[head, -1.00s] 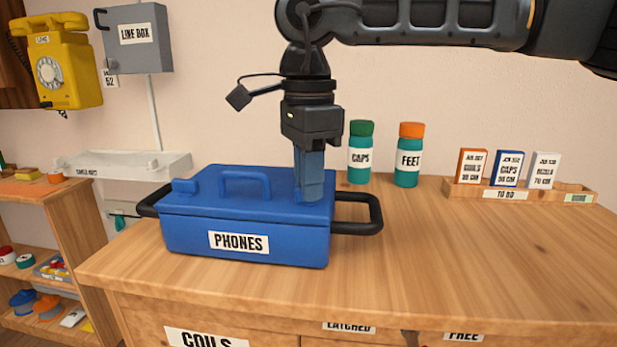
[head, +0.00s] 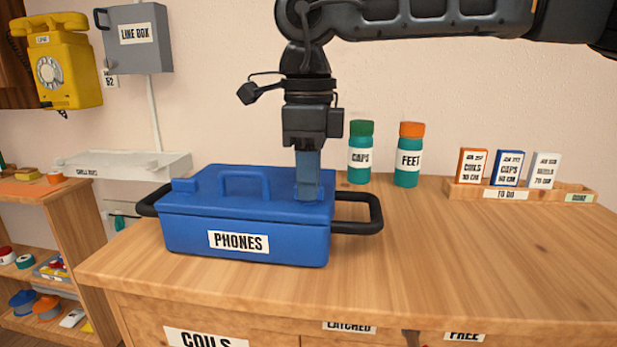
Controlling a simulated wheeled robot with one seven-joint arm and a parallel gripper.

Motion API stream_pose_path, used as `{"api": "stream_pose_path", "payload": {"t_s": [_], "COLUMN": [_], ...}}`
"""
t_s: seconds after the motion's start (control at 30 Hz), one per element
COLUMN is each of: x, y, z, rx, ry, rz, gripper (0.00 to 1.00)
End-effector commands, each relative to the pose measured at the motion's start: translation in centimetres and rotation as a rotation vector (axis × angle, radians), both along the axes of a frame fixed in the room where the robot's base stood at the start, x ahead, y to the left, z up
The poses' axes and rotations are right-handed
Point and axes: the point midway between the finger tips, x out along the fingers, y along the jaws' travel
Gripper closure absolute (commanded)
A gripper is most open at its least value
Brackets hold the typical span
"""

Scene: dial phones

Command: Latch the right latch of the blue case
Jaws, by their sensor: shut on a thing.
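The blue case (head: 190,240), labelled PHONES, stands on the wooden workbench with its lid down. A blue handle (head: 244,179) is on the lid, and a blue latch block (head: 184,186) shows at the lid's left end. My gripper (head: 308,192) points straight down at the right end of the lid, its fingers shut at the place of the right latch. The right latch is mostly hidden behind the fingers, so its position cannot be told.
Black side handles stick out left and right (head: 372,214) of the case. The CAPS jar (head: 361,158) and FEET jar (head: 408,160) stand behind it. A TO DO rack (head: 545,193) holds cards at the right. The bench's right front (head: 480,270) is clear.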

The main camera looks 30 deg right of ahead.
Motion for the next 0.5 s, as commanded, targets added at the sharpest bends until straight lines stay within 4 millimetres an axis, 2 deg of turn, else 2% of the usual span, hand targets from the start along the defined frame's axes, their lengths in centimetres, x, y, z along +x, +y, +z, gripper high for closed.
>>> {"api": "stream_pose_path", "payload": {"t_s": [0.37, 0.4, 0.5], "x": [0.01, 0.01, 0.01], "y": [-0.08, -0.08, -0.07], "z": [0.0, 0.0, 0.0], "rx": [-0.001, -0.001, -0.001], "ry": [0.001, 0.001, 0.001], "rz": [-0.005, -0.005, -0.004], "gripper": [1.0, 0.84, 0.74]}}
